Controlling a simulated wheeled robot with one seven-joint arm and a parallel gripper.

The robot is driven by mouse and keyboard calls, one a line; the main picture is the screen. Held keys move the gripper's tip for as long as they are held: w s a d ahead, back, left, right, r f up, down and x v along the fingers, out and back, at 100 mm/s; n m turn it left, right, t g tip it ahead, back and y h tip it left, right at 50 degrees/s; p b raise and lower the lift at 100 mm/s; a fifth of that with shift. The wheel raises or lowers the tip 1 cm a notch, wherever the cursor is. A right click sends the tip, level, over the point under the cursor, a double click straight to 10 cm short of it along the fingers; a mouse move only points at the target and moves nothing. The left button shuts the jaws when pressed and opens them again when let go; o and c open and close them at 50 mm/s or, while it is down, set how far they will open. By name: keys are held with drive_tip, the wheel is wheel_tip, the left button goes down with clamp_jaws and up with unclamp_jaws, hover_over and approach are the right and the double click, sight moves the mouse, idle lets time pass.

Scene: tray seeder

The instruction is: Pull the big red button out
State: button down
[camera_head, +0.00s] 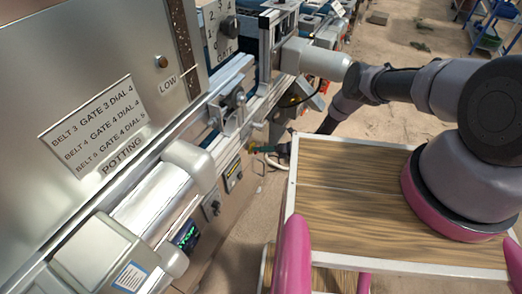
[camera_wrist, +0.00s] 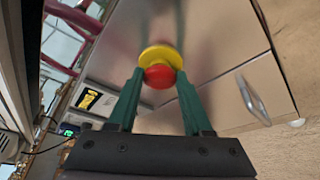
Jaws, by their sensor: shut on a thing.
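The big red button (camera_wrist: 159,76) shows in the wrist view, on a yellow collar (camera_wrist: 161,54) against a grey metal panel. My gripper (camera_wrist: 160,84) has its two green fingers on either side of the red button and is shut on it. How far the button stands out from the collar is hard to tell from this angle. In the head view my gripper (camera_head: 262,149) is small and low beside the machine's side, beyond the wooden-topped cart, and the button is too small to make out there.
The seeder machine (camera_head: 110,190) fills the left of the head view, with a gate dial (camera_head: 228,27) at the top. A wood-topped cart (camera_head: 340,200) of my own base lies to the right. In the wrist view a metal handle (camera_wrist: 252,100) sticks out right of the button.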

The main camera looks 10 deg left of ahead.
drive_tip(key=shift+s+d, duration=0.2)
drive_tip(key=shift+d, duration=0.4)
drive_tip(key=shift+c, duration=1.8)
unclamp_jaws()
drive_tip(key=v, duration=1.1)
